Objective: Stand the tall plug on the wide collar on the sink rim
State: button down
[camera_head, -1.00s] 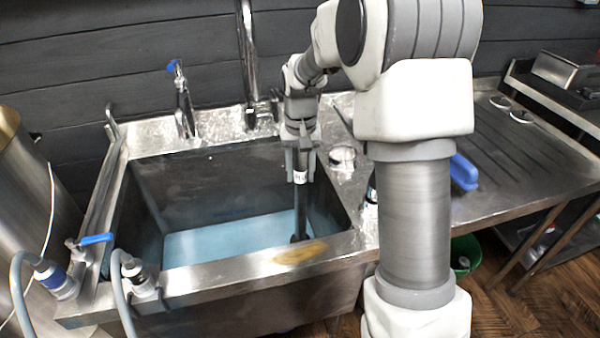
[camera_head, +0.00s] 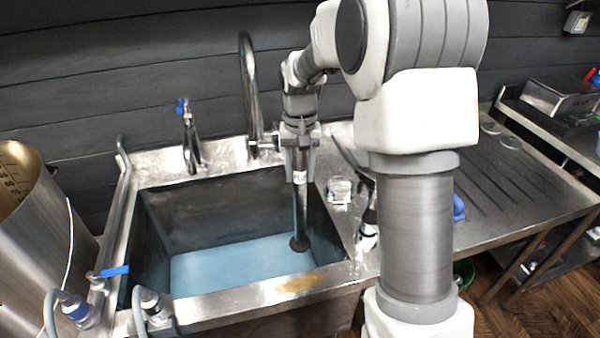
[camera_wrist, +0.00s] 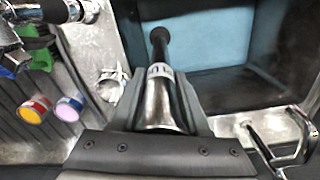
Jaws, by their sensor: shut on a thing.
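The tall plug (camera_head: 300,215) is a slim dark tube with a pale printed band and a wider black foot. My gripper (camera_head: 299,168) is shut on its upper part and holds it roughly upright over the right side of the sink basin. In the wrist view the plug (camera_wrist: 160,52) runs out from between the fingers (camera_wrist: 158,88), its black foot farthest away over the blue basin floor. A shiny ring-like piece, apparently the wide collar (camera_head: 340,189), sits on the right sink rim (camera_head: 347,218), apart from the plug. It also shows in the wrist view (camera_wrist: 111,84).
A chrome fitting (camera_head: 368,228) stands on the right rim near the collar. A tall curved faucet (camera_head: 249,90) and a blue-handled tap (camera_head: 187,130) stand at the back. A yellowish patch (camera_head: 297,284) marks the front rim. The ribbed drainboard (camera_head: 510,175) lies right.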

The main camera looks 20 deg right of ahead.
notch_tip(320, 180, up, 16)
jog(key=p, duration=1.2)
jog(key=shift+f, duration=0.1)
